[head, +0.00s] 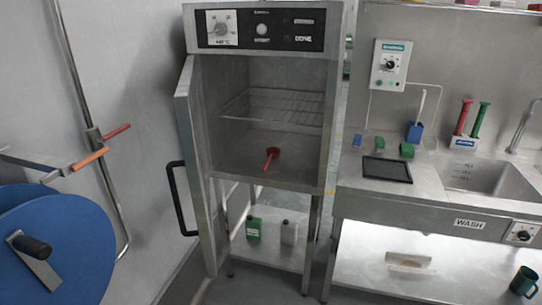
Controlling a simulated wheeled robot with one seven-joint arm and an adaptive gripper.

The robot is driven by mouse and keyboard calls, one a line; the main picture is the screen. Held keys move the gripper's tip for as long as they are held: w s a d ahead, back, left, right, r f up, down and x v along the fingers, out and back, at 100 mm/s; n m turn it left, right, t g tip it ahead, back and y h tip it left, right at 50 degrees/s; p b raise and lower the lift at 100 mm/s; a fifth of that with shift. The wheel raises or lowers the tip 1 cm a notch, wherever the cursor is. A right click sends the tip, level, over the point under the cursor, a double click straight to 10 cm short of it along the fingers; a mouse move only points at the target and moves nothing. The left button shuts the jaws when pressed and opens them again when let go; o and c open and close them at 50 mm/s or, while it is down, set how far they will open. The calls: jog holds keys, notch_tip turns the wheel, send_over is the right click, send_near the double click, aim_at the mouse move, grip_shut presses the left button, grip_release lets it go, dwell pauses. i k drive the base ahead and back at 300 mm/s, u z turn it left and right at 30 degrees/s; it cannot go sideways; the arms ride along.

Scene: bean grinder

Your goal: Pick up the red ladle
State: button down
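A small red ladle-like thing (270,155) lies on the floor of the open metal cabinet (325,95), below its wire rack (272,105). Its rounded end is farther back and its handle points toward the cabinet's front edge. Nothing covers it. My gripper is not in view.
The cabinet door (193,160) stands open to the left, with a black handle (178,198). A green bottle (253,229) stands on the shelf below. A sink (478,177) and counter are at right, with red (464,117) and green (480,119) upright tools. A blue wheel (75,245) fills the lower left.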

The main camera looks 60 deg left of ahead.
aim_at(273, 152)
jog(key=z, duration=0.2)
jog(key=i, duration=0.35)
jog(key=u, duration=1.45)
jog(key=k, duration=0.25)
jog(key=u, duration=0.85)
